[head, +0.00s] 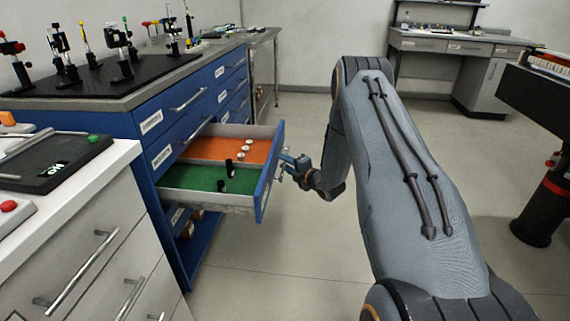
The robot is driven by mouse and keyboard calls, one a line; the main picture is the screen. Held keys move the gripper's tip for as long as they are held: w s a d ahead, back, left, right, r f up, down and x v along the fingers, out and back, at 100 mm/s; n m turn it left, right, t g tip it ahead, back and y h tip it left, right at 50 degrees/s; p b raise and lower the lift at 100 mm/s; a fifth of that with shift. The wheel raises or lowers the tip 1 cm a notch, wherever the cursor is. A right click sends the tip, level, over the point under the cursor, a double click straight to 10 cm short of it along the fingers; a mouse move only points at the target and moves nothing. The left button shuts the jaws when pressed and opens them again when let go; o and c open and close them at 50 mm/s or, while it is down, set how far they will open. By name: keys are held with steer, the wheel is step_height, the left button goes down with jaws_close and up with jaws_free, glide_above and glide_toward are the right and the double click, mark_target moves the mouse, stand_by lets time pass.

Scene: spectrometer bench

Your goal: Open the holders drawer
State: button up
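The open drawer (215,199) sticks far out of the blue cabinet (150,113). It has an orange compartment (222,148) with several small pale round pieces and a green compartment (185,178) with black cylindrical pieces. I cannot read its label, so I cannot tell whether it is the holders drawer. My gripper (287,168) is at the outer side of the drawer's blue front, close to where a handle sits. The handle is mostly hidden by the gripper. The fingers are too small to tell whether they are shut on it.
A white cabinet (80,240) with grey handles stands at the near left, with a dark device (52,160) on top. Optical mounts stand on the black board (105,82) above the blue cabinet. A dark table (540,100) is at the right. The floor (280,240) before the drawer is clear.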

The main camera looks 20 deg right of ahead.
steer(key=v, duration=0.8)
steer(key=shift+w+p, duration=0.1)
steer(key=shift+p, duration=0.2)
